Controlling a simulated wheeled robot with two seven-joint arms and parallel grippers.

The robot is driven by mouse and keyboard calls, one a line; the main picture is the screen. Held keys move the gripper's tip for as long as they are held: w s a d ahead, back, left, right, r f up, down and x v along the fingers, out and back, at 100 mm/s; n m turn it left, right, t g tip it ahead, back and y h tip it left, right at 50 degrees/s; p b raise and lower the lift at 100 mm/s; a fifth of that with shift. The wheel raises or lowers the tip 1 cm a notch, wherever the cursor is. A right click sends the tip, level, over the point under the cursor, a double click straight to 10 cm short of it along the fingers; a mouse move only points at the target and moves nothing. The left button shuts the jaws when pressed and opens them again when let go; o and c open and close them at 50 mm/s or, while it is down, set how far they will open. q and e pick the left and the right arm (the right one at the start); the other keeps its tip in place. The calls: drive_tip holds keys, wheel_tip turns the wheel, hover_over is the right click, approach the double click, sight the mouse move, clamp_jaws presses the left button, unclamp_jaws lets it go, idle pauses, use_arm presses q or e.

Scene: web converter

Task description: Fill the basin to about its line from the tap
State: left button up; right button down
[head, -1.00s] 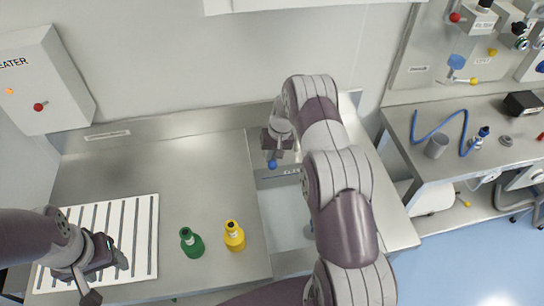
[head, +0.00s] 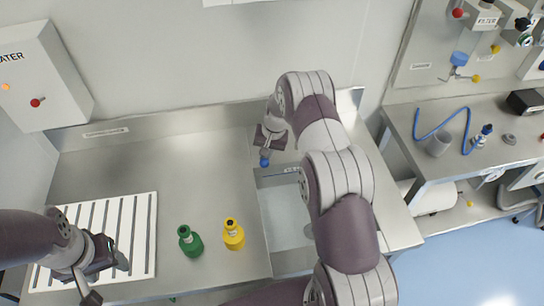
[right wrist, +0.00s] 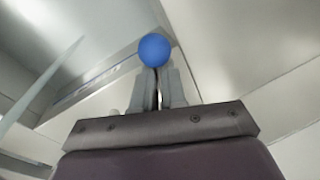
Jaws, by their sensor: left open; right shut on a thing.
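My right gripper (head: 268,146) is shut at the blue ball knob (head: 264,161) above the far end of the sink basin (head: 262,205). In the right wrist view the blue knob (right wrist: 154,50) sits at the closed fingertips (right wrist: 158,82). The rest of the tap is hidden behind my gripper and arm. The basin has a dark line with a small label (head: 290,170) on its far wall. My right arm covers the basin's right side. I cannot tell the water level. My left gripper (head: 108,255) is open and empty over the slotted white rack.
A green bottle (head: 190,241) and a yellow bottle (head: 233,235) stand left of the basin. The white slotted rack (head: 140,215) lies further left. A heater box (head: 38,75) is on the wall. Another bench (head: 455,165) stands at the right. The counter behind the bottles is clear.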

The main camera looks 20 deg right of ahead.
use_arm(q)
drive_tip(key=shift+d+f, duration=0.1)
drive_tip(key=shift+f, duration=0.55)
use_arm(e)
drive_tip(key=a+m, duration=0.1)
drive_tip(key=a+f+m, duration=0.1)
drive_tip(key=shift+m, duration=0.4)
drive_tip(key=c, duration=1.2)
unclamp_jaws()
use_arm(q)
drive_tip(key=f+b, duration=0.3)
drive_tip(key=b, duration=0.1)
drive_tip(key=shift+s+a+f, duration=0.1)
drive_tip(key=shift+a+f, duration=0.1)
drive_tip(key=shift+f, duration=0.2)
use_arm(e)
drive_tip(key=r, duration=0.4)
drive_tip(key=s+r, duration=0.1)
drive_tip(key=r, duration=0.3)
drive_tip(key=d+r, duration=0.1)
drive_tip(key=r, duration=0.4)
drive_tip(key=shift+s+d+r, duration=0.1)
drive_tip(key=shift+s, duration=0.2)
